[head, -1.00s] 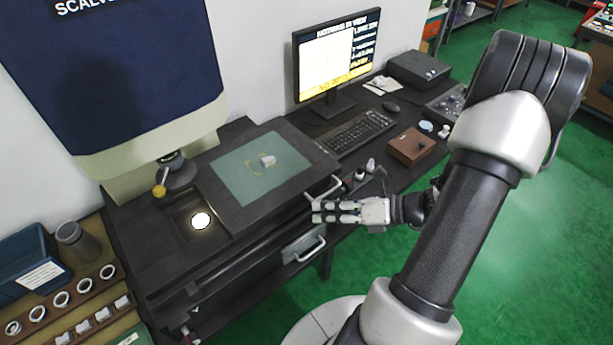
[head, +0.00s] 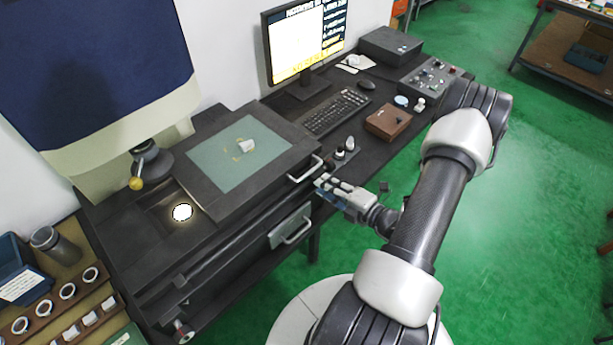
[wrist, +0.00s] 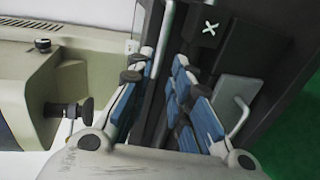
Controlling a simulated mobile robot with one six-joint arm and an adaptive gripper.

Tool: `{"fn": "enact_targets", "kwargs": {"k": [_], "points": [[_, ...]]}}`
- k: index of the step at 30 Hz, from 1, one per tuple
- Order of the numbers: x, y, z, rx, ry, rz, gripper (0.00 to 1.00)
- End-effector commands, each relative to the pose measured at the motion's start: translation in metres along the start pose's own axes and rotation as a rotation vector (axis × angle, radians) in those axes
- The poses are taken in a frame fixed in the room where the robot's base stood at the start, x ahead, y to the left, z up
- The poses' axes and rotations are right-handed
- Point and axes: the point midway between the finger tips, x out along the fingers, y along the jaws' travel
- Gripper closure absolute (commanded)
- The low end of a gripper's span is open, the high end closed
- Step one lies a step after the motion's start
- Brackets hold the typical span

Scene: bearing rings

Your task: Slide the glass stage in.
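The glass stage is a green glass plate (head: 215,163) in a dark frame, drawn to the right of the bright round light spot (head: 182,212). A small pale ring (head: 246,146) lies on the glass. A silver bar handle (head: 306,172) is on the stage's right edge. My gripper (head: 322,183) is beside this handle, with its fingers pointing at it. In the wrist view, my gripper (wrist: 160,80) has its blue-padded fingers apart. A silver bar (wrist: 168,35) runs into the gap between them. I cannot tell whether any finger touches it.
A drawer handle (head: 290,228) sticks out below the stage and shows in the wrist view (wrist: 240,117). The keyboard (head: 337,112), brown box (head: 387,122) and monitor (head: 303,45) stand behind and to the right. A rack of rings (head: 68,292) is at the left. Green floor lies open at the right.

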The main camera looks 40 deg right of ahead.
Motion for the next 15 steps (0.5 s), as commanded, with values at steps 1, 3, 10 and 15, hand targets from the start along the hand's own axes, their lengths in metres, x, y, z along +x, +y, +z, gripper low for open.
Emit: {"fn": "enact_targets", "kwargs": {"k": [1,3,10,15], "points": [[0.013,-0.001,-0.002,-0.003,0.008,0.0,0.81],[0.028,-0.001,-0.002,-0.003,0.006,0.001,0.81],[0.068,-0.001,-0.001,-0.003,0.004,0.0,0.81],[0.082,0.0,0.0,-0.001,0.001,0.0,0.81]]}}
